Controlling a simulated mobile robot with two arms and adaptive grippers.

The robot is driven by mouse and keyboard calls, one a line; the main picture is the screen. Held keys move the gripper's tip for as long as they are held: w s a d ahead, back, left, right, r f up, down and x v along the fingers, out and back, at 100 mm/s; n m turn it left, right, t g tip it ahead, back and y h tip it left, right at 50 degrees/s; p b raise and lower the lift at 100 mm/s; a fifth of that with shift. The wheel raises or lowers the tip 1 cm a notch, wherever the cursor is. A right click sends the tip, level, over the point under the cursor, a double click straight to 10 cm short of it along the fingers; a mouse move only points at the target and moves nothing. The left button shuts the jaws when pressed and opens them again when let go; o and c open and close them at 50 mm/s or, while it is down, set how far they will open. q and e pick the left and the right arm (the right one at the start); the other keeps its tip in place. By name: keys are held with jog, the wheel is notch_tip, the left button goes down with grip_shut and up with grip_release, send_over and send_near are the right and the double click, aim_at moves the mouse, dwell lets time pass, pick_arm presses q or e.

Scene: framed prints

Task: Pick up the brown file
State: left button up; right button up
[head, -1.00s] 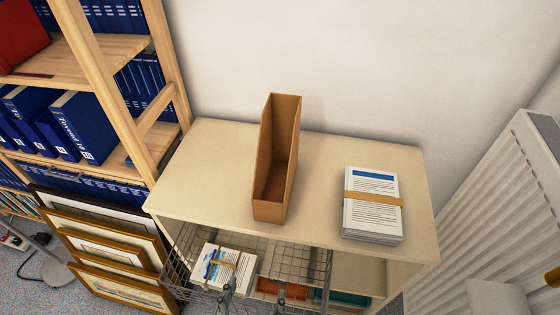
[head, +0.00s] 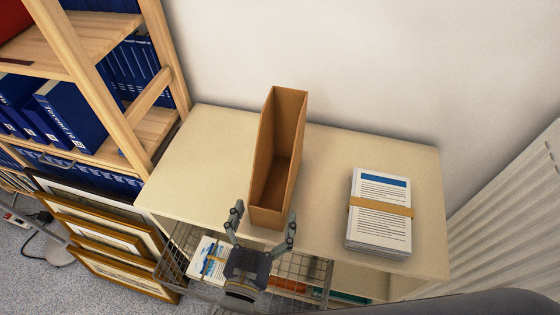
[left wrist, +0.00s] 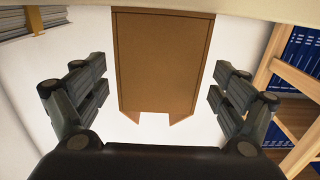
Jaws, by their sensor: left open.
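The brown file (head: 276,160) is an upright, open-topped magazine holder on the pale cabinet top. It looks empty. My left gripper (head: 262,218) is open at the cabinet's front edge, with its fingers spread to either side of the file's lower front end. In the left wrist view the file's brown face (left wrist: 162,60) shows between the two open fingers (left wrist: 150,90), with a gap on each side. My right gripper is not in view; a dark part of my own body shows at the lower right of the head view.
A banded paper stack (head: 380,210) lies on the cabinet top (head: 200,160), right of the file. A wire basket (head: 310,275) hangs below the front edge. A wooden shelf with blue binders (head: 72,112) and framed prints (head: 105,235) stand left. A white radiator (head: 505,215) is at right.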

pick_arm(q)
jog(key=p+x, duration=0.1)
jog(key=x, duration=0.3)
jog(key=shift+w+d, duration=0.1)
jog(key=shift+w, duration=0.05)
jog(key=shift+w+d, duration=0.1)
jog(key=shift+w, duration=0.2)
jog(key=c, duration=1.3)
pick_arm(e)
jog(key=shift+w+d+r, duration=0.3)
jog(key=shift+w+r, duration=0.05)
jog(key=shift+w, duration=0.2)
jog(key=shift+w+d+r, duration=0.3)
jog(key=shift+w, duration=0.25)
